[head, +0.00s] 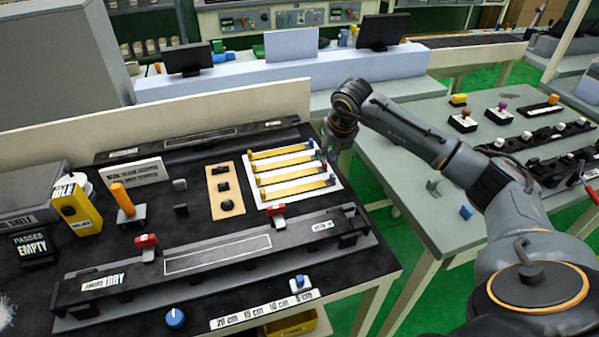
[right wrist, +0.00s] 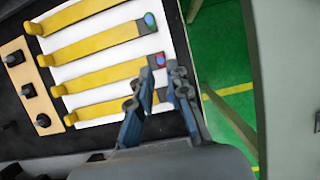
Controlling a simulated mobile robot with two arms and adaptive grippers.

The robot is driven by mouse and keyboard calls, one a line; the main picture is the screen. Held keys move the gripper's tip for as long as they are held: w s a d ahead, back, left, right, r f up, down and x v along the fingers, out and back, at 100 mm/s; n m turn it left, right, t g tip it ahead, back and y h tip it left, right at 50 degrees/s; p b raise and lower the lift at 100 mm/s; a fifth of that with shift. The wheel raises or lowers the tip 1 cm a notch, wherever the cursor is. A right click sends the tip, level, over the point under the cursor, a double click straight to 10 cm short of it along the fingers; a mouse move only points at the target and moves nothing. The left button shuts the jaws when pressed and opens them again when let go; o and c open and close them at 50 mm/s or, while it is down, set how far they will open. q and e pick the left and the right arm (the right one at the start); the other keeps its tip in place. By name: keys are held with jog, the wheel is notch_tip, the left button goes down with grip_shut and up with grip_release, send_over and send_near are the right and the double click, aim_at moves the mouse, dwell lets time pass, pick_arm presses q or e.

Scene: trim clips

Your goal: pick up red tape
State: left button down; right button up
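Several yellow strips of tape lie side by side on a white sheet (head: 269,190) on the dark workbench. My left gripper is out of view.
A wooden strip with black knobs (head: 224,188) lies left of the sheet. A long black fixture with red clips (head: 218,248) runs in front. A yellow holder (head: 78,207) stands at left. A second table (head: 415,150) stands at right across a green-floored gap.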

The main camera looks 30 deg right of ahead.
aim_at(326, 163)
jog(key=p+x, duration=0.1)
jog(key=x, duration=0.3)
jog(key=shift+w+d+f, duration=0.1)
jog(key=shift+f, duration=0.05)
grip_shut()
jog(key=shift+r, duration=0.25)
